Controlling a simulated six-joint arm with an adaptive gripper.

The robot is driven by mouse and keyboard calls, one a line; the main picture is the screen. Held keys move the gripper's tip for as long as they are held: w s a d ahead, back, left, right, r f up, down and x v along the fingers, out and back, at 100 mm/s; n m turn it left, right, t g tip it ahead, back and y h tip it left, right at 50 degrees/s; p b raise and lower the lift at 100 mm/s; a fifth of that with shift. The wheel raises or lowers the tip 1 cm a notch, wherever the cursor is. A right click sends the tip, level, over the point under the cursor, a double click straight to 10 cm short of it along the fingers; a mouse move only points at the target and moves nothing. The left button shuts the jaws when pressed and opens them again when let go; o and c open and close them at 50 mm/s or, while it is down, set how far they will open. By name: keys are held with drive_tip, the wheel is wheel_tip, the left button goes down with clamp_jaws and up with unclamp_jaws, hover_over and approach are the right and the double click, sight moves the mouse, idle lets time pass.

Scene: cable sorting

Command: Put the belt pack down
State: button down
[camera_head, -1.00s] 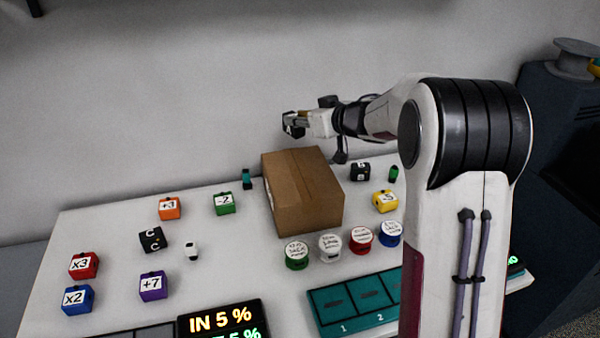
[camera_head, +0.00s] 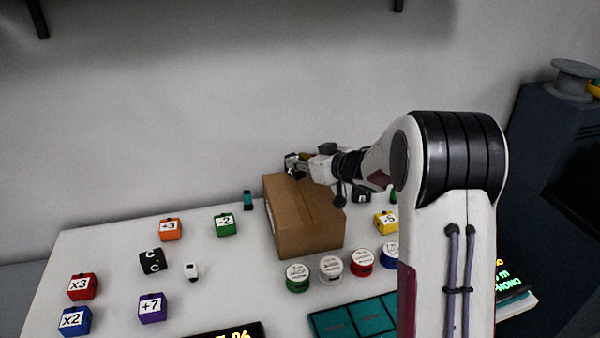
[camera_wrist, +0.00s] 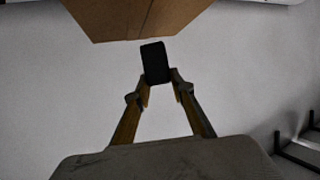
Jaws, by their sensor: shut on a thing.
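The belt pack (camera_wrist: 155,62) is a small black block in the wrist view, held between the two fingertips. My gripper (camera_wrist: 158,86) is shut on it. In the head view my gripper (camera_head: 296,164) shows at the far top edge of the cardboard box (camera_head: 312,232), pointing left. The pack is small and dark there, and I cannot tell whether it touches anything. The cardboard box also shows at the top of the wrist view (camera_wrist: 130,18), just beyond the pack.
Labelled cubes, among them orange (camera_head: 170,229), green (camera_head: 225,225), black (camera_head: 153,261) and purple (camera_head: 152,308), stand on the white table (camera_head: 110,250). Several round spools, including a green one (camera_head: 297,279), stand in front of the box. A teal tray (camera_head: 340,322) lies at the front.

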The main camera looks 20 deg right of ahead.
sight(302, 172)
drive_tip(key=shift+f, duration=1.85)
drive_tip(key=shift+f, duration=0.15)
drive_tip(key=c, duration=1.7)
unclamp_jaws()
drive_tip(key=shift+s+d+r, duration=0.2)
drive_tip(key=shift+s+r, duration=0.2)
drive_tip(key=shift+s, duration=0.1)
drive_tip(key=shift+v, duration=5.4)
